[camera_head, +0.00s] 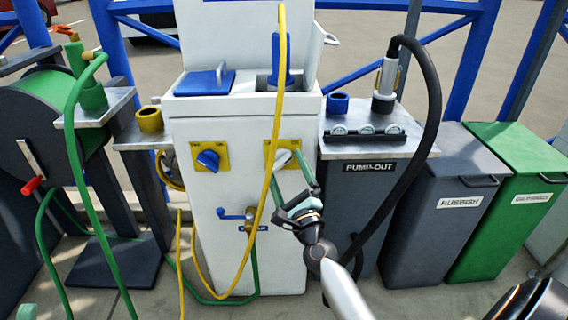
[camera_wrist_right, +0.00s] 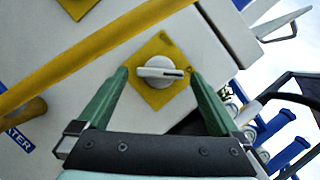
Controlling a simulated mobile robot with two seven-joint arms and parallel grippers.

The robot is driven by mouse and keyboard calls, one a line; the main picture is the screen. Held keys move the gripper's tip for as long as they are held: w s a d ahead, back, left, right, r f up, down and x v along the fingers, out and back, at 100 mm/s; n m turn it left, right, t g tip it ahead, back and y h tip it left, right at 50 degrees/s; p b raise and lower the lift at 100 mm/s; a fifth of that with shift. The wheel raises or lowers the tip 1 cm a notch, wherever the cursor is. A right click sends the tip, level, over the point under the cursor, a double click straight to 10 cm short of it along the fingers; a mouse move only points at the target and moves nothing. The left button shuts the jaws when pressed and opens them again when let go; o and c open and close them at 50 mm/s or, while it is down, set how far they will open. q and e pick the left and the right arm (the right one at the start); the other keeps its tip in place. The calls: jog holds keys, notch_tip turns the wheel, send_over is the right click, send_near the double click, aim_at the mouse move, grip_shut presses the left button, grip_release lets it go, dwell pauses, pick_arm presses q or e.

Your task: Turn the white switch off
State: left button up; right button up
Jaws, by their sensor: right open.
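The white switch (camera_head: 283,158) is a round knob on a yellow plate, on the front of the white cabinet. It also shows in the right wrist view (camera_wrist_right: 160,72), where its raised bar lies nearly level across the picture. My right gripper (camera_head: 280,166) is open in front of the knob. In the right wrist view the green fingers of the right gripper (camera_wrist_right: 159,75) stand on either side of the knob, with gaps on both sides. I cannot tell how far the tips are from the panel. My left gripper is not in view.
A yellow hose (camera_head: 272,150) hangs down the cabinet just left of the switch. A blue switch (camera_head: 208,159) is further left, and a blue lever tap (camera_head: 235,215) is below. A black hose (camera_head: 432,90) loops at right, beside grey (camera_head: 440,205) and green (camera_head: 520,150) bins.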

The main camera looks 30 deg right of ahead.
jog(key=shift+x, duration=1.1)
jog(key=shift+c, duration=0.2)
jog(key=c, duration=1.3)
